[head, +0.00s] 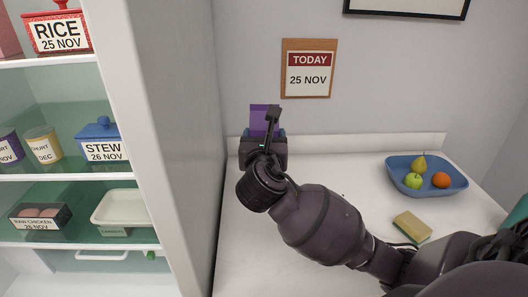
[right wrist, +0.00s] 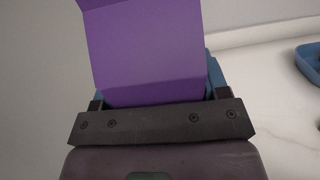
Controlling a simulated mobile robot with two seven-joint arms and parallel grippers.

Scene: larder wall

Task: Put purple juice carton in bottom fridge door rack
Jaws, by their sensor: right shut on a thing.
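The purple juice carton (head: 264,116) is upright above the white counter, close to the fridge's side wall, in the head view. Its purple face (right wrist: 147,52) fills the upper middle of the right wrist view. My right gripper (head: 266,141) is shut on the carton; the gripper and wrist hide its lower part. I cannot tell whether the carton touches the counter. The open fridge (head: 165,130) stands at the left with its shelves showing. The bottom door rack is not clearly in view. My left gripper is not in view.
Fridge shelves hold a red rice box (head: 57,33), a blue stew pot (head: 100,140), a raw chicken tray (head: 40,216) and a cream container (head: 122,208). A blue fruit tray (head: 451,188) and a sponge (head: 412,227) lie on the counter (head: 335,165). A date sign (head: 307,69) hangs on the wall.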

